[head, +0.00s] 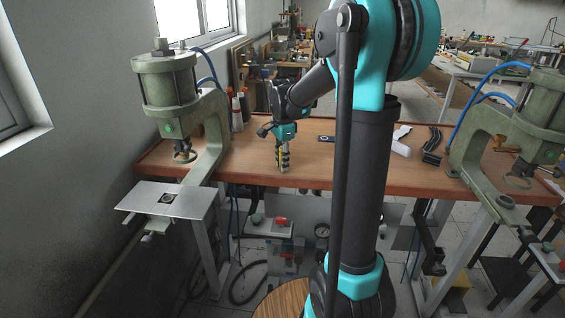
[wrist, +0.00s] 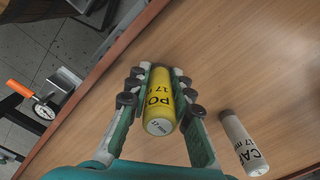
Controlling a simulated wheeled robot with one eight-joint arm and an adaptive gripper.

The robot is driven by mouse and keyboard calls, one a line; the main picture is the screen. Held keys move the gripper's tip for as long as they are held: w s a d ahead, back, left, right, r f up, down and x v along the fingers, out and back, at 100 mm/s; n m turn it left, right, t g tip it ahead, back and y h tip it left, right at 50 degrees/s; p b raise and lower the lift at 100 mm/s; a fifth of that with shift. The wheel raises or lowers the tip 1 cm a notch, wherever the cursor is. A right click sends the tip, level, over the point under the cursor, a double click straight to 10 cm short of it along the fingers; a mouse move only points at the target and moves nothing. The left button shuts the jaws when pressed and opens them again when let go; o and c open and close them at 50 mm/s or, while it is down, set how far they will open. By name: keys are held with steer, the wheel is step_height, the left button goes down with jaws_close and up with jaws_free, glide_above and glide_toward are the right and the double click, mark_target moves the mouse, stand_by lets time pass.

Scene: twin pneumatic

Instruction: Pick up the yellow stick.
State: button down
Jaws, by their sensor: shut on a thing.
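The yellow stick (wrist: 159,103) is a short cylinder with black lettering and a pale end face, seen in the wrist view. My gripper (wrist: 158,84) has its two fingers on either side of it, shut on it. In the head view my gripper (head: 283,158) is low over the wooden table near its front edge, and the stick shows there only as a small bit of yellow between the dark fingers. I cannot tell whether the stick still touches the table.
A white lettered cylinder (wrist: 241,143) lies on the table right of my gripper in the wrist view. The table (head: 230,167) carries green presses at its left (head: 172,95) and right (head: 535,130) ends. Bottles (head: 238,108) stand behind my gripper. A white roll (head: 400,148) lies right of my arm.

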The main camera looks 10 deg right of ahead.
steer(key=shift+r, duration=0.1)
step_height(320, 180, up, 20)
stand_by(0.5)
steer(key=c, duration=2)
jaws_free()
jaws_close()
steer(key=shift+f, duration=0.2)
